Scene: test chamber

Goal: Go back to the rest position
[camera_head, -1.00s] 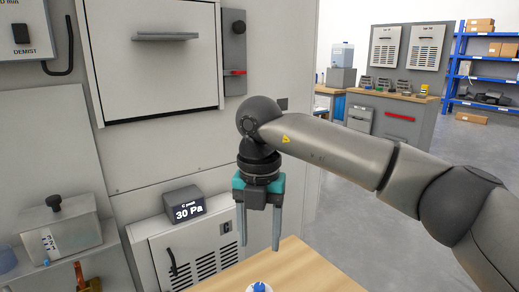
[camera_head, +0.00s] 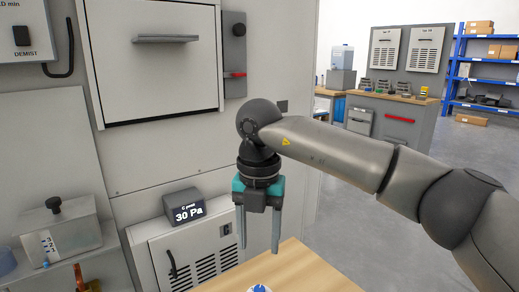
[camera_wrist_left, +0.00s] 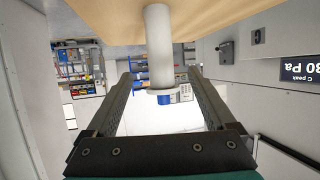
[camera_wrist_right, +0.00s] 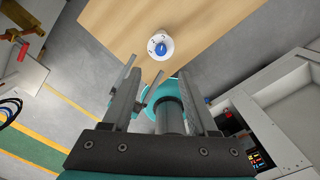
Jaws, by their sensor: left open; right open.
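My right gripper (camera_head: 259,247) hangs pointing down in the head view, with its arm coming in from the right. Its two grey fingers are apart and nothing is between them. Below it is the corner of a wooden table (camera_head: 300,272). In the right wrist view its fingers (camera_wrist_right: 157,72) are also spread, over a teal round part and a dark cylinder that I cannot identify. My left gripper is not in the head view. In the left wrist view its fingers (camera_wrist_left: 159,75) are spread wide, with a pale post (camera_wrist_left: 158,45) showing between and beyond them.
A white round item with a blue knob (camera_wrist_right: 161,47) sits on the wooden table. A grey cabinet with a display reading 30 Pa (camera_head: 185,206) stands left of the right gripper. A workbench (camera_head: 400,118) and blue shelving (camera_head: 480,78) stand far back, with open floor before them.

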